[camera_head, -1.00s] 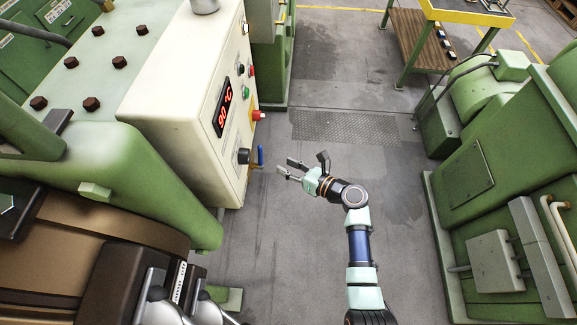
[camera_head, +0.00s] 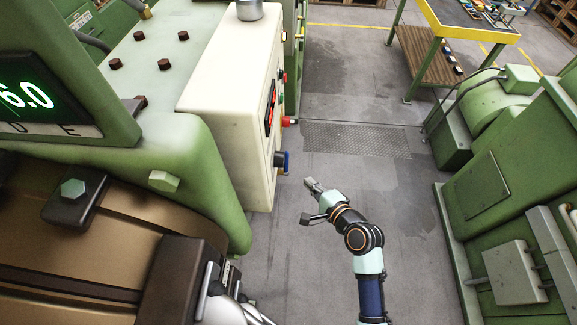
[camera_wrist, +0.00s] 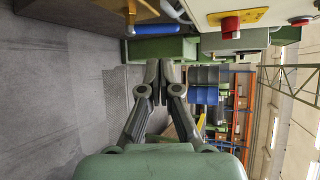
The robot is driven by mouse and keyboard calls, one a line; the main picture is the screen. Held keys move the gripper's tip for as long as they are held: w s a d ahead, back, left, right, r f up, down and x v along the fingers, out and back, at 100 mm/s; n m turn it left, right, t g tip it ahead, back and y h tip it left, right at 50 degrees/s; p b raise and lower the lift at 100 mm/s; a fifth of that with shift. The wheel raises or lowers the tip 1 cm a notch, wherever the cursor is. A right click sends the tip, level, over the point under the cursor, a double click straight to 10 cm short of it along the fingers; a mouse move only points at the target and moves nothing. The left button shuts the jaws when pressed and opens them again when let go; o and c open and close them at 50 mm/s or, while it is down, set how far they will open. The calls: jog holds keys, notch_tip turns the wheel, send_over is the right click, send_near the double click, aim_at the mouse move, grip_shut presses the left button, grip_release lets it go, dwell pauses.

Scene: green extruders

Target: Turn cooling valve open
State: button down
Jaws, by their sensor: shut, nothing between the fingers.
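The cooling valve shows a blue handle (camera_head: 288,162) on the right-hand face of the cream control cabinet (camera_head: 228,110), low and near its front edge. In the wrist view a blue bar-shaped handle (camera_wrist: 155,29) lies across the top of the picture, with a brass-coloured part beside it. My gripper (camera_head: 308,183) is shut and empty, a little below and right of the handle in the head view, and appears apart from it. In the wrist view its fingers (camera_wrist: 159,72) meet, below the handle in the picture.
A red display (camera_head: 271,106) is on the same face. A green machine (camera_head: 500,190) stands at right. The grey floor between is clear.

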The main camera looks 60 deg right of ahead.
aim_at(286, 163)
jog(key=b+x, duration=0.2)
jog(key=x, duration=0.9)
jog(key=shift+w+d+r+p, duration=0.1)
jog(key=shift+d+p, duration=0.05)
jog(key=shift+p, duration=0.25)
